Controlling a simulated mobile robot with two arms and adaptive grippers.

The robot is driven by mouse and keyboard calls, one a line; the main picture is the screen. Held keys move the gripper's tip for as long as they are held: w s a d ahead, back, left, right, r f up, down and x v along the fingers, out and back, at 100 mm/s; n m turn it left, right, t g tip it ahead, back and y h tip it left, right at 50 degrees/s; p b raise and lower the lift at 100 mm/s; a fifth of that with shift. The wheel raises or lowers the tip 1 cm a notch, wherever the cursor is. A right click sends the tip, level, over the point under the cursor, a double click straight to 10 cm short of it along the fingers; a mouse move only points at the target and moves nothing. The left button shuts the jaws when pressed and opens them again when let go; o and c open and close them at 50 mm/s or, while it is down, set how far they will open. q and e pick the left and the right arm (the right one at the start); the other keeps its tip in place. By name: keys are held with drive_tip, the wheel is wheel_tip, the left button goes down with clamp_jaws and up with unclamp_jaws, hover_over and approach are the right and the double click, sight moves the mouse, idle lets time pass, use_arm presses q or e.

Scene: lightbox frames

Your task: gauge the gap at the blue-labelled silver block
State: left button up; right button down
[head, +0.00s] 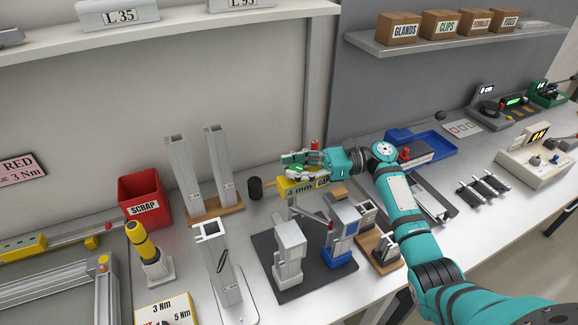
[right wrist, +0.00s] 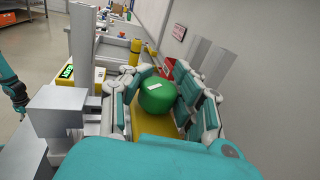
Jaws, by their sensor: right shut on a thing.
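My right gripper (head: 299,166) is shut on the green knob of a yellow gap gauge (head: 303,187) marked 4 mm. The green knob (right wrist: 158,96) shows between the fingers in the right wrist view, with yellow gauge body below it. The blue-labelled silver block (head: 343,222) stands upright on a dark mat (head: 316,280), at the mat's right side. The gauge is behind and left of this block in the head view; whether they touch is unclear. A similar silver block (head: 289,245) stands left on the mat. My left gripper is not in view.
Tall silver profiles (head: 187,178) stand on a wooden base behind left. A single upright profile (head: 218,265) is left of the mat. A wooden stand (head: 380,250) is close on the right. A red scrap bin (head: 145,198) and yellow-topped tool (head: 142,240) are farther left.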

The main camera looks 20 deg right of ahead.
drive_tip(key=shift+d, duration=0.25)
drive_tip(key=c, duration=1.4)
unclamp_jaws()
drive_tip(key=o, duration=0.4)
drive_tip(key=shift+s+d, duration=0.15)
drive_tip(key=shift+d, duration=0.25)
drive_tip(key=shift+o, duration=0.4)
drive_tip(key=shift+a, duration=0.25)
drive_tip(key=shift+d, duration=0.3)
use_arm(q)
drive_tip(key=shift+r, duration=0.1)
use_arm(e)
drive_tip(key=s+d, duration=0.2)
drive_tip(key=d, duration=0.9)
drive_tip(key=shift+s+d, duration=0.15)
drive_tip(key=shift+d, duration=0.05)
